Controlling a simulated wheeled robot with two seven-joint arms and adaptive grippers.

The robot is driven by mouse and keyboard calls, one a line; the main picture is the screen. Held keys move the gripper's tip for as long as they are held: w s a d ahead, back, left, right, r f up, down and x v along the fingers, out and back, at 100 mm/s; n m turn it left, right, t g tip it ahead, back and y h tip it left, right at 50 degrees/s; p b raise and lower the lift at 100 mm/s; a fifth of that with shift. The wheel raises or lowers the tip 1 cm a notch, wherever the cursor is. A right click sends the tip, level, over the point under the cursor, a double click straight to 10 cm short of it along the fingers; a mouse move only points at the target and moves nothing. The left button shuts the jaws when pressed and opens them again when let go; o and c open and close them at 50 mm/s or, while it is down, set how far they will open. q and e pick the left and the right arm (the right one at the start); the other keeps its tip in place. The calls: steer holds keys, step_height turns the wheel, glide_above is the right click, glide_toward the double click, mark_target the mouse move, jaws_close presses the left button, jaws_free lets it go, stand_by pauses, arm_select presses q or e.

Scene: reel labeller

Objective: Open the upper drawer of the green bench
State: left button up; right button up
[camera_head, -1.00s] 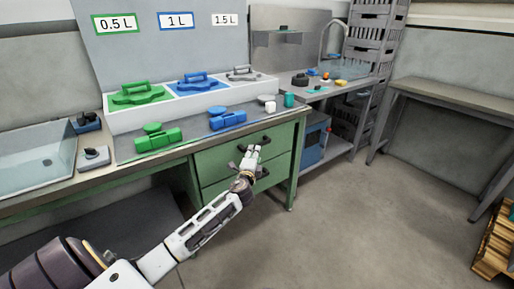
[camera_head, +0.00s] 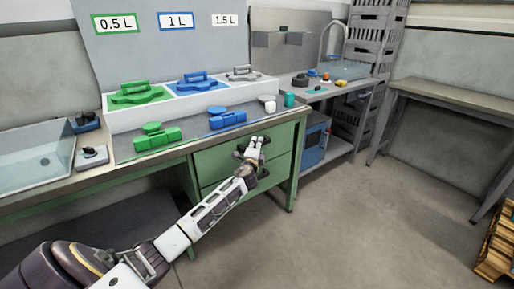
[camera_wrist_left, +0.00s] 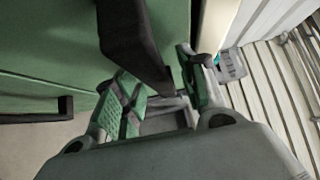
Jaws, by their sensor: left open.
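The green bench (camera_head: 291,185) has an upper drawer (camera_head: 213,161) with a green front, which appears closed. My left gripper (camera_head: 256,143) is at the front of the upper drawer, over its dark handle (camera_head: 240,151), which it partly hides. In the left wrist view the black handle (camera_wrist_left: 128,38) stands out from the green front, and its near end reaches between the open fingers of my left gripper (camera_wrist_left: 158,88). I cannot tell whether the fingers touch it. A second, lower handle (camera_wrist_left: 45,112) shows at the left there. My right gripper is not in view.
A sink table (camera_head: 345,95) stands behind to the right. The floor (camera_head: 350,220) in front of the drawers is clear.

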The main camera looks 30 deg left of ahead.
arm_select(q)
steer(key=shift+w, duration=0.2)
jaws_close()
stand_by(0.3)
